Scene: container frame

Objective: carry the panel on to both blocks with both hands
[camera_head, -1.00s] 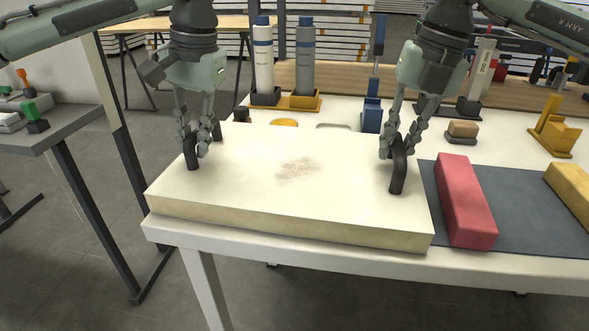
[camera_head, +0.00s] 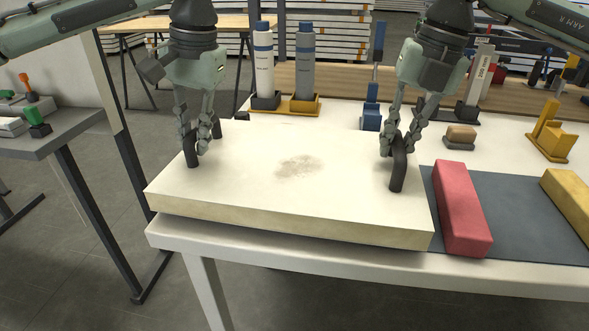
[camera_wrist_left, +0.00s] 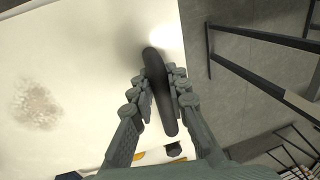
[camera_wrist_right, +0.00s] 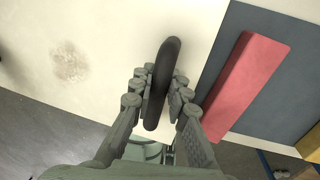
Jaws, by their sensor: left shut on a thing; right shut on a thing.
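The cream panel (camera_head: 300,205), with a brown smudge on top and two dark handles, is held level slightly above the white table (camera_head: 330,265), with a shadow beneath. My left gripper (camera_head: 196,146) is shut on the left handle (camera_head: 192,158); the left wrist view shows this handle (camera_wrist_left: 157,85) between the fingers. My right gripper (camera_head: 400,148) is shut on the right handle (camera_head: 397,175), also seen in the right wrist view (camera_wrist_right: 162,85). The red block (camera_head: 460,208) and the yellow block (camera_head: 572,198) lie on a dark mat (camera_head: 515,210), right of the panel.
Behind the panel stand two bottles (camera_head: 306,65) in holders, a blue stand (camera_head: 371,110), a tan block (camera_head: 461,133) and a yellow holder (camera_head: 549,140). A grey side table (camera_head: 70,125) is at the left. The mat between the blocks is clear.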

